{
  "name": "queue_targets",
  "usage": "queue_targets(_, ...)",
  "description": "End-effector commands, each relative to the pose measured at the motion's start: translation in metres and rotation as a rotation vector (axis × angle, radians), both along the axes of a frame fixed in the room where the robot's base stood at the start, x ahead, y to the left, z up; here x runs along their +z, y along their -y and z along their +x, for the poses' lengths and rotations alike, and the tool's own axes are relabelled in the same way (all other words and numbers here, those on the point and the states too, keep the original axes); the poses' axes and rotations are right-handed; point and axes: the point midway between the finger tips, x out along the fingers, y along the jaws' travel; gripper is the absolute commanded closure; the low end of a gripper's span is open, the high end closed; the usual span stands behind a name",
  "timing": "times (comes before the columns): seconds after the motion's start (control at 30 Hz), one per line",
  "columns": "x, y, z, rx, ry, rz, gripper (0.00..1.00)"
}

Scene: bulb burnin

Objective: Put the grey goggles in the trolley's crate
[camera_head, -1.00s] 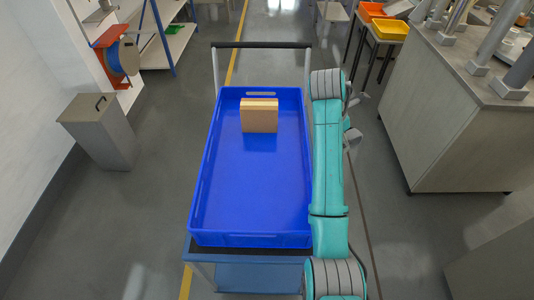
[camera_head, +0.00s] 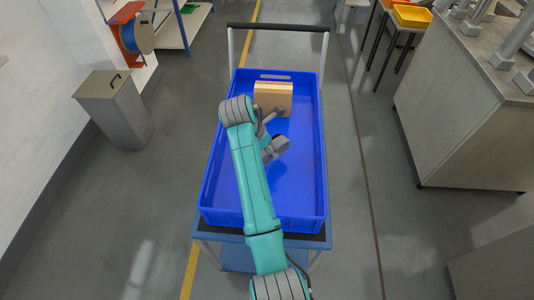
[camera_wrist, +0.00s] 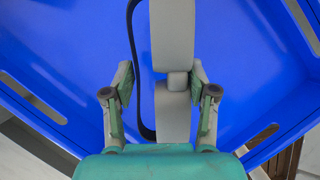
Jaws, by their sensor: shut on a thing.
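The grey goggles (camera_wrist: 172,35), with a black strap (camera_wrist: 136,60), stand out against the blue crate floor in the wrist view. My gripper (camera_wrist: 162,82) is shut on them, its fingers on either side of their middle. The blue crate (camera_head: 210,185) sits on the trolley (camera_head: 235,258). In the head view my arm reaches over the crate, and my gripper (camera_head: 274,150) is over its inside, near the middle. My arm hides part of the crate's left side. How high the goggles hang above the floor is hard to tell.
The crate floor around my gripper and nearer the front right is clear. The trolley's dark handle (camera_head: 275,27) rises beyond the crate. A grey bin (camera_head: 115,112) stands left, a counter (camera_head: 455,110) right.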

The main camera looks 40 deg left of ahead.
Motion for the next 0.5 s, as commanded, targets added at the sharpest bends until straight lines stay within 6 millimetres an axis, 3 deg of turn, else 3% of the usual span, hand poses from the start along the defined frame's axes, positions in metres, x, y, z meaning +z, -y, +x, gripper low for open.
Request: queue_targets(0.5,-0.045,0.0,0.0,-0.001,0.0,0.0,0.78)
